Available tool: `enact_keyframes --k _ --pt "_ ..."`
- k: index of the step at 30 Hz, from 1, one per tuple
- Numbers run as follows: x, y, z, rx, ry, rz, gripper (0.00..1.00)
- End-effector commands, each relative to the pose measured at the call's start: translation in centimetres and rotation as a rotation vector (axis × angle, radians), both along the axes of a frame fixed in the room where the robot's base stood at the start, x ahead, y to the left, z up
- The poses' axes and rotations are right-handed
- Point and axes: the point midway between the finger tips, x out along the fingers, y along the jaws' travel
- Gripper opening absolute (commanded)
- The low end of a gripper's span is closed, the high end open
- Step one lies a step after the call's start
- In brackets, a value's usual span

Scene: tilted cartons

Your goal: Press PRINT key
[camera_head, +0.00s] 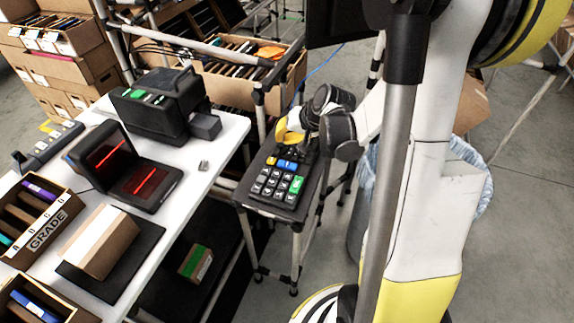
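A dark keypad (261,198) sits on a small stand right of the white table. It has several grey keys, a green key (296,185) at its right side, blue keys (288,164) and a yellow key (271,161) near its far edge. I cannot read which key says PRINT. My gripper (296,147), dark with a yellow part, is over the far end of the keypad, just beyond the blue keys. It hides part of that end. Its fingertips are too small and dark to tell open from shut, or whether they touch the keypad.
The white table (215,150) at left holds a scanner with red lines (140,180), a black printer-like machine (160,105), a carton on a black pad (100,240) and sorting boxes (35,215). Metal rack posts stand behind the keypad. A blue-lined bin (470,185) is at right.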

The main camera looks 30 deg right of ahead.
Motion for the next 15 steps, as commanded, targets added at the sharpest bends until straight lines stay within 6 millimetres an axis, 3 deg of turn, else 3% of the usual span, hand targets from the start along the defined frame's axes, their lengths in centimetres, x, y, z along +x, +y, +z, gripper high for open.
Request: enact_keyframes --k 15 --pt "0.0 0.0 -7.2 0.000 0.000 0.000 0.00"
